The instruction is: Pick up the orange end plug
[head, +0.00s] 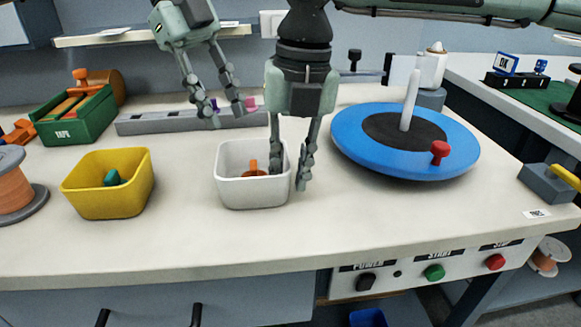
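The orange end plug (253,169) lies in the white bin (237,193), with its stem pointing up. Its lower part is partly hidden by the bin's front wall. My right gripper (290,178) is open, pointing down at the bin's right side. Its left finger overlaps the bin just right of the plug, and its right finger shows outside the bin's right edge. Nothing shows between its fingers except the bin's right wall; I cannot tell if it touches. My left gripper (227,116) is open and empty, further back in front of a grey rail.
The yellow bin (108,200) with a teal plug (114,177) stands left. The blue turntable (352,148), with a post and red knob, is right. The grey rail (150,127) and green tape box (78,125) are behind. The bench front is clear.

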